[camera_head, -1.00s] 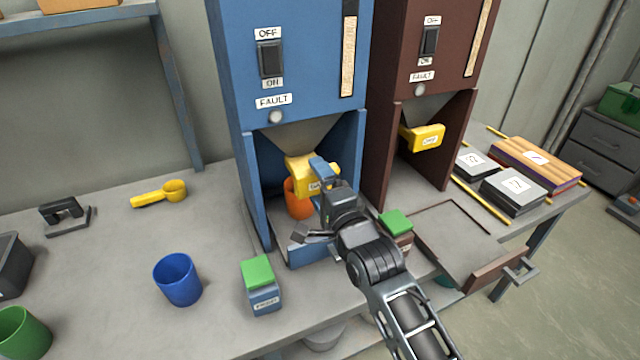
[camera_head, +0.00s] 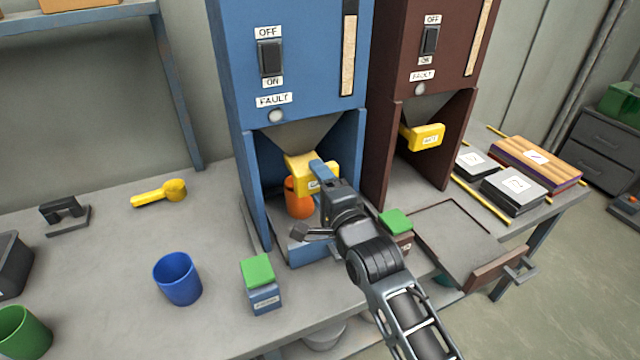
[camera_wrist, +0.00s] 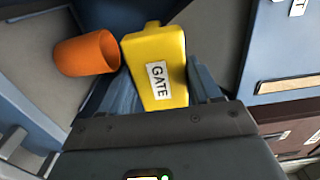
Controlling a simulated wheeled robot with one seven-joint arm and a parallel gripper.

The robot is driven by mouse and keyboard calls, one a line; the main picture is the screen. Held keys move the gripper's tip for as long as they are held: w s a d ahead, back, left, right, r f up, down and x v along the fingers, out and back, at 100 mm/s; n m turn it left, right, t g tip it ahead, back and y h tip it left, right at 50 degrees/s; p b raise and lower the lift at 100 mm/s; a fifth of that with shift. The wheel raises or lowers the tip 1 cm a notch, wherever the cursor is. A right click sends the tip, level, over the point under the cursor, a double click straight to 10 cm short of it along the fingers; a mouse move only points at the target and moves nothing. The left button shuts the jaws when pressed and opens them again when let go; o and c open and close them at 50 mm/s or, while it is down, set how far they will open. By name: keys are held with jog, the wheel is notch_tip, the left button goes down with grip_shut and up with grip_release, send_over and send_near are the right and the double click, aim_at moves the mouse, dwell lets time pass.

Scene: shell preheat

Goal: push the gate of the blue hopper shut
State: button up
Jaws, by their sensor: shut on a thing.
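The blue hopper (camera_head: 290,60) stands at the middle of the bench, its funnel opening into a bay below. Its yellow gate (camera_head: 300,173) sticks out under the funnel. In the wrist view the gate (camera_wrist: 155,62), labelled GATE, lies between my fingers. My gripper (camera_head: 322,178) is shut on the gate. An orange cup (camera_head: 298,200) stands in the bay below the gate; it also shows left of the gate in the wrist view (camera_wrist: 88,54). My gripper hides part of the gate and cup in the head view.
A brown hopper (camera_head: 425,50) with its own yellow gate (camera_head: 424,137) stands close on the right. Green-lidded containers (camera_head: 260,285) (camera_head: 397,222) stand in front. A blue cup (camera_head: 177,279) and yellow scoop (camera_head: 160,192) are on the left, with bare bench around them.

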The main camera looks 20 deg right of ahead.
jog(key=w+b, duration=0.1)
jog(key=w, duration=0.3)
jog(key=shift+w+b, duration=0.3)
jog(key=shift+b, duration=0.1)
jog(key=o, duration=1.4)
jog(key=shift+w, duration=0.1)
jog(key=s+b, duration=0.1)
jog(key=s, duration=0.6)
jog(key=shift+s, duration=0.4)
